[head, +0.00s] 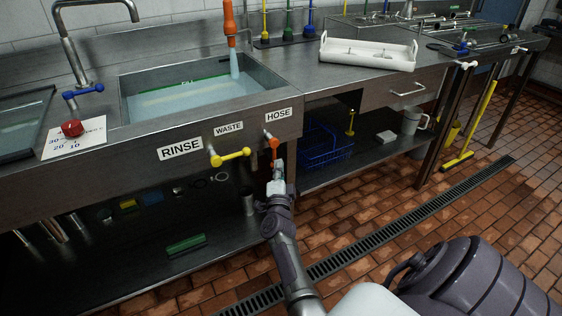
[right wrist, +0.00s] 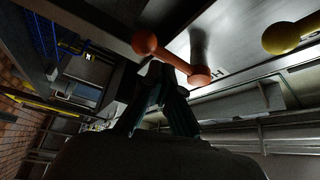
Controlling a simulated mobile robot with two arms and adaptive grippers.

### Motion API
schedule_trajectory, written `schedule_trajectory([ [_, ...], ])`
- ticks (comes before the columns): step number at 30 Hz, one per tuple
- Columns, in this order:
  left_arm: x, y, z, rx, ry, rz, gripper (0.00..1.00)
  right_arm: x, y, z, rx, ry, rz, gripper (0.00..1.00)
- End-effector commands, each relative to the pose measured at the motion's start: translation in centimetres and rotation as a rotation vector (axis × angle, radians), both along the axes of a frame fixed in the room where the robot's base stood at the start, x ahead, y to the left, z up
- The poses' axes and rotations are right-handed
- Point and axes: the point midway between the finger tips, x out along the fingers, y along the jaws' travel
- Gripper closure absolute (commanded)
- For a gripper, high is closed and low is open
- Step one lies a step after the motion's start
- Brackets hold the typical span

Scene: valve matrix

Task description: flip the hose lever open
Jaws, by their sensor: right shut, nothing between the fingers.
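The orange hose lever (head: 274,143), with rounded ends, is on the sink front just under the HOSE label (head: 278,113). It hangs steeply down in the head view. In the right wrist view the same orange lever (right wrist: 172,58) crosses close in front of my fingers. My right gripper (head: 278,168) is shut and empty, just below the lever's lower end. In the right wrist view its dark fingertips (right wrist: 163,72) are at or very near the lever's bar; I cannot tell whether they touch. My left gripper is not in view.
The yellow waste lever (head: 230,157) sits left of the hose lever, roughly level. An orange nozzle (head: 229,22) hangs over the sink (head: 270,82) with a pale blue stream below it. A blue wire basket (head: 325,148) stands on the lower shelf to the right.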

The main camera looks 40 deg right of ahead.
Motion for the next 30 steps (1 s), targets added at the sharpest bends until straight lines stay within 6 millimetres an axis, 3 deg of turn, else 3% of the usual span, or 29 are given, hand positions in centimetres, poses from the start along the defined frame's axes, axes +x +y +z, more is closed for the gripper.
schedule_trajectory([
  [3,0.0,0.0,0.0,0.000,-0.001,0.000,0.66,-1.8,1.3,-0.4,-0.001,-0.001,-0.005,1.00],
  [10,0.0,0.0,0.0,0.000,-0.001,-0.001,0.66,-3.8,2.8,-0.7,-0.002,-0.005,-0.009,1.00],
  [30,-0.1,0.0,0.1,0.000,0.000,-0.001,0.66,-4.0,3.1,-0.9,-0.007,0.006,-0.004,1.00],
])
